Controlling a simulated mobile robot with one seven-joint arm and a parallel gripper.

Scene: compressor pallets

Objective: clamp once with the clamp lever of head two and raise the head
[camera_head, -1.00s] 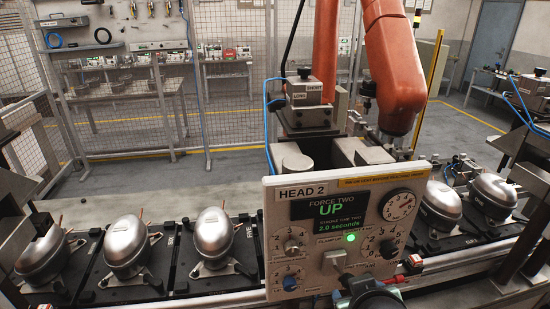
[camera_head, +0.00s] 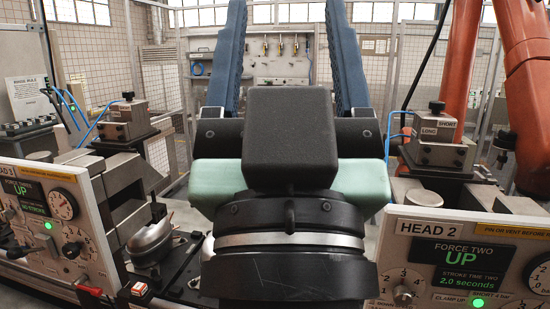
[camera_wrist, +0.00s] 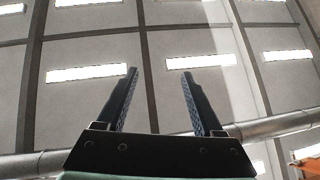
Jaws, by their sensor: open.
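The head 2 panel (camera_head: 470,260) stands at the lower right of the head view, cut off by the frame. Its display reads FORCE TWO, UP, 2.0 seconds, and the green clamp-up lamp (camera_head: 478,302) is lit. The clamp lever of head two is out of view below. My gripper (camera_head: 285,10) is open and empty in the middle of the head view, its two blue fingers pointing up, left of the head 2 panel and apart from it. In the wrist view the open fingers (camera_wrist: 159,73) point at the ceiling with nothing between them.
A second panel (camera_head: 50,220) on the left also reads UP with a green lamp. Near it are a silver compressor (camera_head: 150,240) and a small red-buttoned box (camera_head: 140,289). An orange robot arm (camera_head: 530,100) stands behind head 2. My gripper hides the middle of the line.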

